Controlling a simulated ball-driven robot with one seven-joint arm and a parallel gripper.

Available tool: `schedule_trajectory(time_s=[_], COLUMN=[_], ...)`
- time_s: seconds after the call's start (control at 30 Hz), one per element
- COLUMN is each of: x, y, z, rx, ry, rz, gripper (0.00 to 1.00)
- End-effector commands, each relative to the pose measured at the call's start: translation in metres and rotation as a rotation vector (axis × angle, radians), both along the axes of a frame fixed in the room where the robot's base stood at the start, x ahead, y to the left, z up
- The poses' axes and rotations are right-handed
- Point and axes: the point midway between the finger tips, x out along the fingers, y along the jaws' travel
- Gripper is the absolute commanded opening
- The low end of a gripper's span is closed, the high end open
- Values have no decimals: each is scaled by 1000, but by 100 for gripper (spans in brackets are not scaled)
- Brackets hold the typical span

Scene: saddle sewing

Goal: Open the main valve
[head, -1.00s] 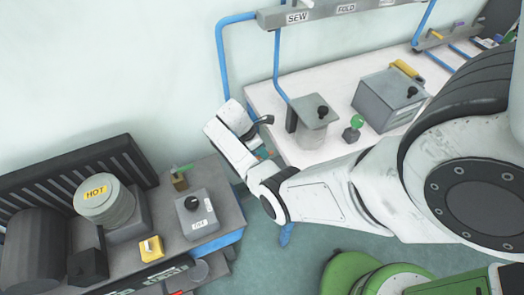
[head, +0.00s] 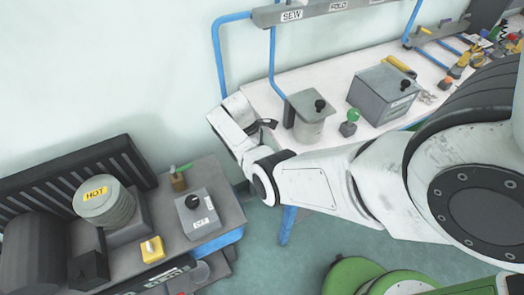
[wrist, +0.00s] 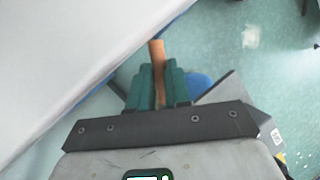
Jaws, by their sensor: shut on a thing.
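A small brass-coloured fitting with a green lever (head: 179,177) stands at the back of the left bench. It looks like a valve, but no label on it can be read. My gripper (wrist: 157,92) shows in the wrist view with its teal fingers closed on a slim orange-brown rod (wrist: 157,58). The rod sticks out past the fingertips. The floor lies beyond it. In the head view my forearm reaches left to the gap between bench and table, and the fingers are hidden behind it. My gripper is apart from the green-levered fitting, to its right.
The left bench (head: 232,214) holds a HOT-labelled pot (head: 104,204), a grey box with a black knob (head: 195,214) and a yellow switch (head: 152,250).

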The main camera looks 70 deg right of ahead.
Motion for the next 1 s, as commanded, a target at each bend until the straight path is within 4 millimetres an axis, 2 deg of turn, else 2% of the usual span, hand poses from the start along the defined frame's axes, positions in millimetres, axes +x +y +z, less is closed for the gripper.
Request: schedule_trajectory(time_s=[0.47, 0.5, 0.73, 1.0], x=[1, 1, 0, 0], y=[1, 1, 1, 1], z=[1, 1, 0, 1], rx=[0, 0, 0, 0], ry=[-3, -3, -2, -1], rz=[-18, -18, -18, -18], gripper=[0, 19, 41, 43])
